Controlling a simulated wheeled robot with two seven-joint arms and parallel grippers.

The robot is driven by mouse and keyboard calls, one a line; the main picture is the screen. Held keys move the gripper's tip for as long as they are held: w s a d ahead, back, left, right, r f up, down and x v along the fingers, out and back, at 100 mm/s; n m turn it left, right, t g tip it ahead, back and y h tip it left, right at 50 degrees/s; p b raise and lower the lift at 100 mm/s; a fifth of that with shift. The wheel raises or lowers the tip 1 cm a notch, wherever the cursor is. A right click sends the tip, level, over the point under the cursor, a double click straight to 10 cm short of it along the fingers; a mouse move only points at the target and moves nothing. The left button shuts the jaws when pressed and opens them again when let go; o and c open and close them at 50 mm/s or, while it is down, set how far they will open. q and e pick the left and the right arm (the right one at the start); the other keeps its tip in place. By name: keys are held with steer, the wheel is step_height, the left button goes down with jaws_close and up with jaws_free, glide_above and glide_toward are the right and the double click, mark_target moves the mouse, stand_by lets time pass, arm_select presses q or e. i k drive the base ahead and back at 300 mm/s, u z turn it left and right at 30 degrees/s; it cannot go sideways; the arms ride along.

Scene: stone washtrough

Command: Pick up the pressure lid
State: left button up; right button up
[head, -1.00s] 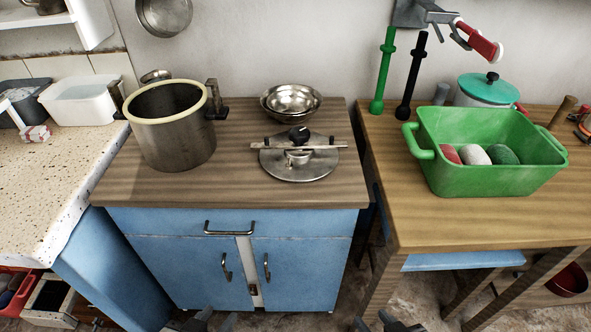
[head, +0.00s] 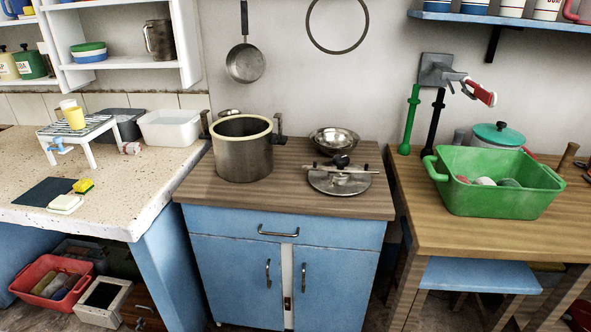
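The pressure lid (head: 338,183) is a round grey metal disc with a black knob and a bar across its top. It lies flat on the wooden top of the blue cabinet (head: 225,197), to the right of the tall steel pot (head: 243,155). The pot has a cream rim, side handles and no lid on it. Neither of my grippers shows in the head view now.
Metal bowls (head: 334,139) stand just behind the lid. A green tub (head: 495,183) with several items sits on the right-hand wooden table (head: 440,239). The speckled counter (head: 130,197) is at left. The cabinet top's front strip is clear.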

mark_target(340, 183)
steer(key=u, duration=0.4)
steer(key=i, duration=1)
steer(key=z, duration=0.05)
